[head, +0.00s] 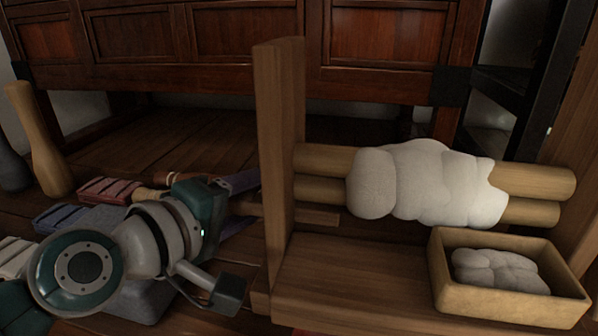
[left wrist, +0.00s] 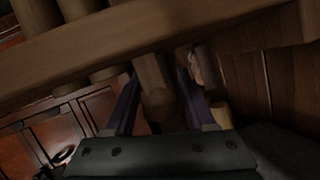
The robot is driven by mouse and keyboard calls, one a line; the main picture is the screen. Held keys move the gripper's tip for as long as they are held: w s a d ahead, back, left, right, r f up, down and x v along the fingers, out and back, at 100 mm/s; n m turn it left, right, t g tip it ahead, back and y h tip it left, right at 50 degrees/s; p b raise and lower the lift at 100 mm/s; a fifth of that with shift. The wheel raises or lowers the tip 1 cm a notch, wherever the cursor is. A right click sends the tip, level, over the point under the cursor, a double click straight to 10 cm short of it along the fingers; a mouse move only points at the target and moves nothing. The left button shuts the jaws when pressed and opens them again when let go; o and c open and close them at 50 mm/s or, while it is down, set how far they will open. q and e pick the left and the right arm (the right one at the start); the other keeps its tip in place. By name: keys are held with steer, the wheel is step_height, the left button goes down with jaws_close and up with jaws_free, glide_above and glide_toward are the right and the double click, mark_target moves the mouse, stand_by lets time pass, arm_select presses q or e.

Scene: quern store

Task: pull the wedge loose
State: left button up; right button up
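The wedge (head: 318,216) is a thin wooden bar that passes through the upright wooden board (head: 280,150). One end sticks out on the board's left side, the other on its right, below two round poles. My left gripper (head: 247,205) is left of the board, with one finger on each side of the wedge's left end. In the left wrist view the wedge (left wrist: 152,85) lies between the two dark purple fingers of the gripper (left wrist: 158,92), with narrow gaps beside it, so the gripper looks open around it. My right gripper is not in view.
A lumpy white mass (head: 430,185) wraps the round poles (head: 535,180). A small wooden box (head: 480,305) with white lumps stands on the frame's base (head: 350,270) at right.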

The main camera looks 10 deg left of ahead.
arm_select(q)
jaws_close()
stand_by(1.1)
